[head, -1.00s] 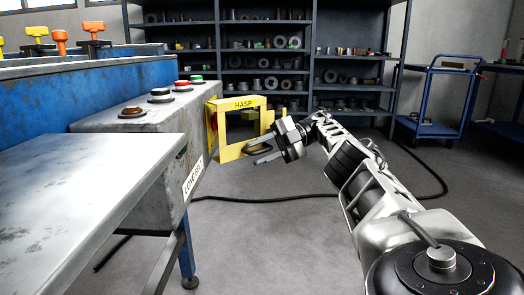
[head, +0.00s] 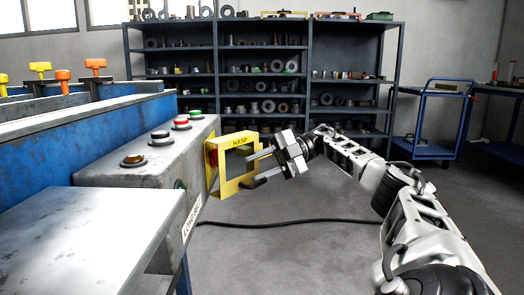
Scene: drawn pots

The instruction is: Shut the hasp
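The hasp is a yellow frame (head: 213,166) with a dark opening and a "HASP" label on its top edge. It stands out from the far end of a grey metal box (head: 130,174), left of centre in the head view. My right gripper (head: 251,169) is at the right side of the hasp, its fingers pointing left. The two fingers are apart, one above the other, with nothing clearly held between them. The upper finger overlaps the hasp's right side in the picture. A dark piece lies by the lower fingertip. I cannot tell whether either finger touches the hasp. My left gripper is out of view.
Red, black and brown buttons (head: 133,161) sit on the grey box. A bare metal tabletop (head: 95,220) is at the near left. A black cable (head: 290,222) crosses the open floor. Shelves (head: 218,60) and a blue cart (head: 430,120) stand farther back.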

